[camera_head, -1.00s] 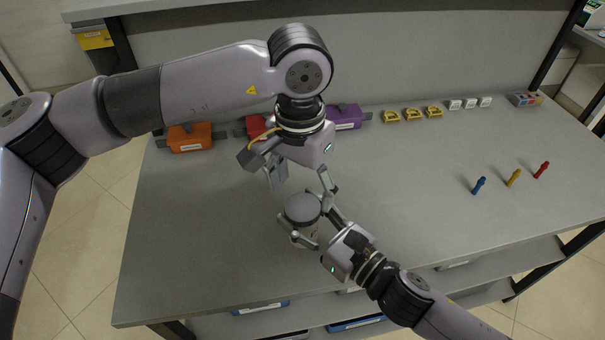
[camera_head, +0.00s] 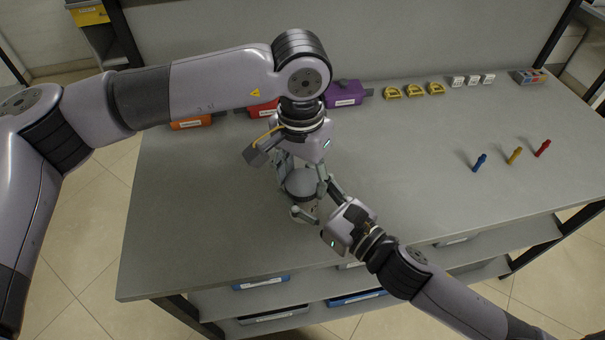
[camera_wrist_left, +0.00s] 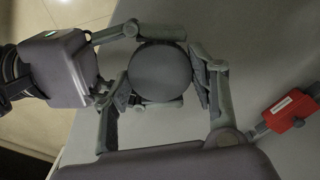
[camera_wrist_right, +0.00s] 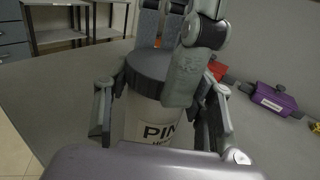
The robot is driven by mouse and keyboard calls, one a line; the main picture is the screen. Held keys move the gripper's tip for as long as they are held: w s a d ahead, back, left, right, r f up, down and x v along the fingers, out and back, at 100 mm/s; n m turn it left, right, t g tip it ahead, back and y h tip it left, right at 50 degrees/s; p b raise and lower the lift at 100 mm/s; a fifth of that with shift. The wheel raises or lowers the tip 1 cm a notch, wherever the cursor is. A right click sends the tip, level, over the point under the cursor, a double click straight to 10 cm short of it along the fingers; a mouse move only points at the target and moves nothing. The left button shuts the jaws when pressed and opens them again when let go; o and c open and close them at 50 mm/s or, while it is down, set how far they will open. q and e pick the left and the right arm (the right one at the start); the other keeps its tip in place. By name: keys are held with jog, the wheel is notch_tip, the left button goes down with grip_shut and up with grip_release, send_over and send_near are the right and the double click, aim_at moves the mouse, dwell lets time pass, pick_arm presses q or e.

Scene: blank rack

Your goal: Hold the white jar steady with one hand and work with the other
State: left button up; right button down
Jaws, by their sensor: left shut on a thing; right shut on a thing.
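The white jar (camera_wrist_right: 150,122) stands on the grey table and carries a label reading "PIN" with more text hidden below. Its dark grey lid (camera_wrist_left: 160,72) fills the middle of the left wrist view, and the lid also shows in the head view (camera_head: 301,182). My right gripper (camera_head: 312,203) is shut around the jar's body from the front right. My left gripper (camera_wrist_left: 160,85) points down from above, its fingers shut on the lid from two sides. In the right wrist view, a left finger covers part of the lid and jar.
Orange (camera_head: 190,122), red (camera_head: 263,108) and purple (camera_head: 345,92) boxes stand along the back. Several yellow pieces (camera_head: 414,89) and white blocks (camera_head: 472,80) continue that row. Blue (camera_head: 479,162), yellow (camera_head: 514,156) and red (camera_head: 542,148) pegs stand at right. The table's middle right is clear.

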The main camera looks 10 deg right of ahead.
pick_arm(q)
jog(key=c, duration=0.5)
jog(key=o, duration=1.1)
jog(key=shift+o, duration=0.2)
jog(key=shift+r, duration=2.25)
